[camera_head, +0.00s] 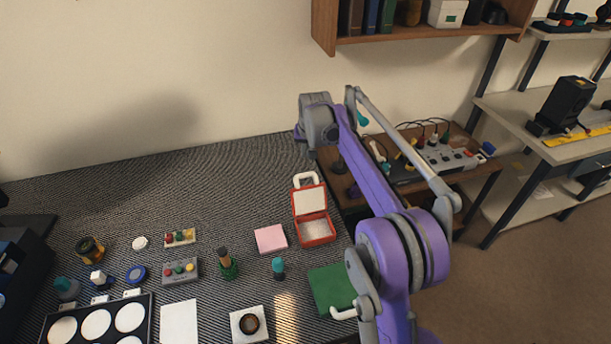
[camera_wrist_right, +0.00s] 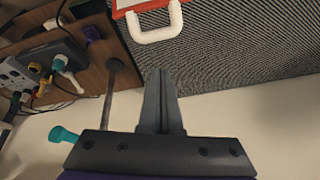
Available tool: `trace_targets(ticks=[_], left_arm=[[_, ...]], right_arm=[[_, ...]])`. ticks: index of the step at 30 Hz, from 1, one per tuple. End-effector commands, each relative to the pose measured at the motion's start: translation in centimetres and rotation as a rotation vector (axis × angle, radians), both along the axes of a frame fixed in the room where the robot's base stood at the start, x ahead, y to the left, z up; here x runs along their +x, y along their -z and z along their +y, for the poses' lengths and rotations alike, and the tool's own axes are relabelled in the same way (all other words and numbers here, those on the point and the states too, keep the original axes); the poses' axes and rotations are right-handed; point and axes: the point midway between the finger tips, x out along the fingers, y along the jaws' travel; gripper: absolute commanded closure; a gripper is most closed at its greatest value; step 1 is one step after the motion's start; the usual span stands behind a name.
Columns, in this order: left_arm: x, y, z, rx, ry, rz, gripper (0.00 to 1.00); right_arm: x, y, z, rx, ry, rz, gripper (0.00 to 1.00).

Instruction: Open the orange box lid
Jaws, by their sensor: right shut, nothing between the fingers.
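The orange-red box (camera_head: 316,240) stands on the dark table, right of its middle, with its pale inside showing. Its lid (camera_head: 309,201) is raised and leans back at the far side, pale inner face towards me. A white handle (camera_head: 306,178) sticks out at the lid's far edge. In the right wrist view the handle (camera_wrist_right: 154,38) and an orange strip of the lid's edge (camera_wrist_right: 133,5) show at the top. My right gripper (camera_wrist_right: 161,72) is shut and empty, apart from the handle. In the head view it (camera_head: 305,152) is above and beyond the box. My left gripper is not in view.
Bottles and small parts stand further left. A brown side table (camera_head: 460,177) with cables and a power strip adjoins on the right. A wooden shelf (camera_head: 420,38) hangs above.

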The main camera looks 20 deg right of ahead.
Motion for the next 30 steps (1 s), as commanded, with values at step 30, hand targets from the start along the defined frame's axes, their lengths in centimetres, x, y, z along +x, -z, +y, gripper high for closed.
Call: trace_targets(ticks=[30], left_arm=[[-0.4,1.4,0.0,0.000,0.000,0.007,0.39]], right_arm=[[3.7,7.9,-0.4,-0.140,-0.265,-0.108,1.00]])
